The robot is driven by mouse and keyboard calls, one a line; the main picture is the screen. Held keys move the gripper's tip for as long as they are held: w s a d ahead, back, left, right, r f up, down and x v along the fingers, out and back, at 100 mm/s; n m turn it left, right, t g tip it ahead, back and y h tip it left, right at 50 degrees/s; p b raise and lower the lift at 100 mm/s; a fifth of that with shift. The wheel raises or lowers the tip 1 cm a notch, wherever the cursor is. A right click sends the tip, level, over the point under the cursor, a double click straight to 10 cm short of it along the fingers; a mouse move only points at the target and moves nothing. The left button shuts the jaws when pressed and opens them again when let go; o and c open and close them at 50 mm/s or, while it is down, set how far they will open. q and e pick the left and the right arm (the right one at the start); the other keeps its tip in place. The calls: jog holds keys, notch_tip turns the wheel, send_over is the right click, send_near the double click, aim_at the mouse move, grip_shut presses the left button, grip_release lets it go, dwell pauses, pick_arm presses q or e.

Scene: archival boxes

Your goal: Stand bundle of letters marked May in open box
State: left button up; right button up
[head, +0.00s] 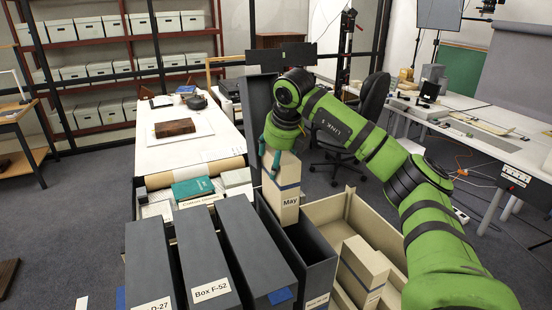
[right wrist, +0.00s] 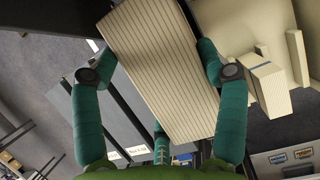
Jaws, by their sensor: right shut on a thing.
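The bundle marked May (head: 286,188) is a cream block with a dark blue band and a "May" label. My right gripper (head: 271,163) is shut on it and holds it roughly upright, label facing the head camera. In the right wrist view the lined face of the bundle (right wrist: 163,70) sits between the two teal fingers. The open box (head: 318,275) is dark grey with an empty-looking inside. The bundle's lower end overlaps the far part of its opening; I cannot tell whether it is above or inside the rim. My left gripper is not in view.
Closed grey boxes, including Box F-52 (head: 212,285), stand left of the open box. A beige tray (head: 380,232) on the right holds another cream bundle (head: 362,272). A teal book (head: 193,188) and a paper roll (head: 195,172) lie behind the boxes.

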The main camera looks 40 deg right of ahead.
jog(key=shift+f+b, duration=1.95)
jog(key=shift+f, duration=0.75)
jog(key=shift+f+b, duration=1.9)
jog(key=shift+f, duration=0.65)
jog(key=o, duration=1.7)
jog(key=shift+o, duration=0.2)
